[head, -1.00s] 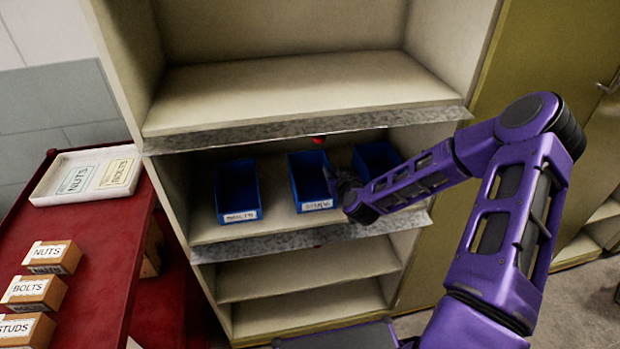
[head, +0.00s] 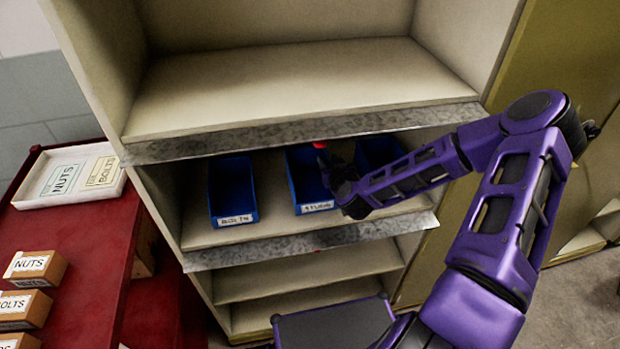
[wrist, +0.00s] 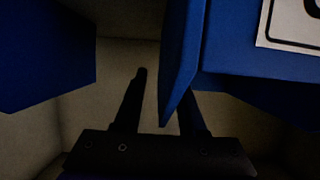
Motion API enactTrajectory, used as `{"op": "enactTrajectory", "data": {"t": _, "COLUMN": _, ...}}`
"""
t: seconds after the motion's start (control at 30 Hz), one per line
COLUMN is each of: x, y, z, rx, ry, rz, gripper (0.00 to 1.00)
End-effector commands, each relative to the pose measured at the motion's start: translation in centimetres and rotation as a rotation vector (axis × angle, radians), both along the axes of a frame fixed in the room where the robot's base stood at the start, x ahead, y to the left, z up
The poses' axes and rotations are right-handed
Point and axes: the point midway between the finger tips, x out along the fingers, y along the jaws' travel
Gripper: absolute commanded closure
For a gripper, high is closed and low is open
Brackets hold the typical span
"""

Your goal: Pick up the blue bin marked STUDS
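The blue bin marked STUDS (head: 304,182) stands on the middle shelf, its white label facing front. My gripper (head: 328,162) is at the right side of this bin, over its edge, and partly hidden by my own wrist. In the wrist view my gripper's two fingers (wrist: 163,90) are apart. The wall of a blue bin with a partly visible white label (wrist: 215,50) comes down between them and hides the right fingertip. Whether the fingers touch the wall cannot be told.
A blue bin marked BOLTS (head: 232,190) stands to the left. A third blue bin (head: 378,150) stands to the right, partly behind my arm. The upper shelf's metal lip (head: 300,133) runs close above. A red table (head: 70,230) with small labelled boxes is at left.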

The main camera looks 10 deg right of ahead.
Motion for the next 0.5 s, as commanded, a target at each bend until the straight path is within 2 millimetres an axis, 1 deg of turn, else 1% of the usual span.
{"op": "enactTrajectory", "data": {"t": 0.03, "x": 0.0, "y": 0.01, "z": 0.0, "rx": 0.0, "ry": 0.0, "rz": 0.0, "gripper": 0.6}}
{"op": "enactTrajectory", "data": {"t": 0.07, "x": 0.0, "y": 0.0, "z": 0.0, "rx": 0.0, "ry": 0.0, "rz": 0.0, "gripper": 0.64}}
{"op": "enactTrajectory", "data": {"t": 0.2, "x": 0.01, "y": 0.01, "z": 0.01, "rx": 0.0, "ry": 0.0, "rz": 0.0, "gripper": 0.89}}
{"op": "enactTrajectory", "data": {"t": 0.27, "x": 0.01, "y": 0.01, "z": 0.01, "rx": 0.0, "ry": 0.0, "rz": 0.0, "gripper": 1.0}}
{"op": "enactTrajectory", "data": {"t": 0.5, "x": 0.02, "y": 0.01, "z": 0.0, "rx": 0.0, "ry": 0.0, "rz": 0.0, "gripper": 1.0}}
